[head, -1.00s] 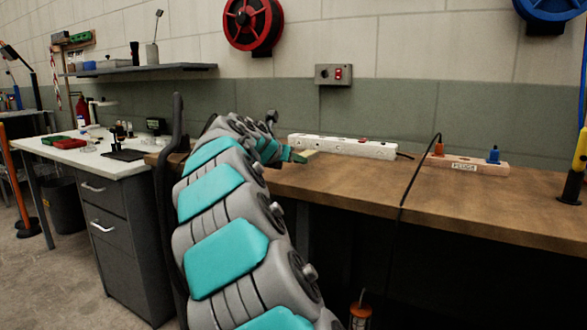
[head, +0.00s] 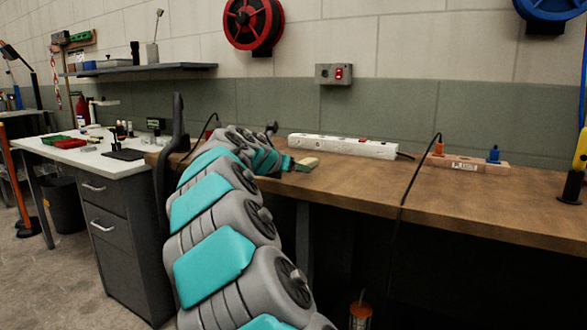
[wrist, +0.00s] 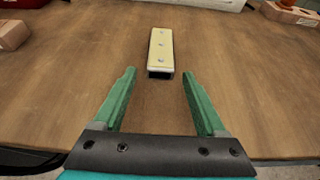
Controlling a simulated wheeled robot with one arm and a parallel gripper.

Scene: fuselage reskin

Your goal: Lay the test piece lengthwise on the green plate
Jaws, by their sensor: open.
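The test piece appears to be a pale yellow bar (wrist: 160,45) with several small holes along its top. It lies on the brown bench, its length pointing away from me in the wrist view. It also shows as a small pale block (head: 307,163) in the head view. My gripper (wrist: 159,74) is open, its two green fingers spread on either side of the bar's near end, with the bar just beyond the fingertips and nothing held. In the head view my gripper (head: 288,163) is small beside the bar. I cannot make out the green plate for certain.
A white power strip (head: 342,147) lies behind the bar on the bench (head: 400,190). A wooden block with orange and blue plugs (head: 466,163) is to the right. A brownish block (wrist: 13,35) is at the left in the wrist view. A black cable hangs over the bench front.

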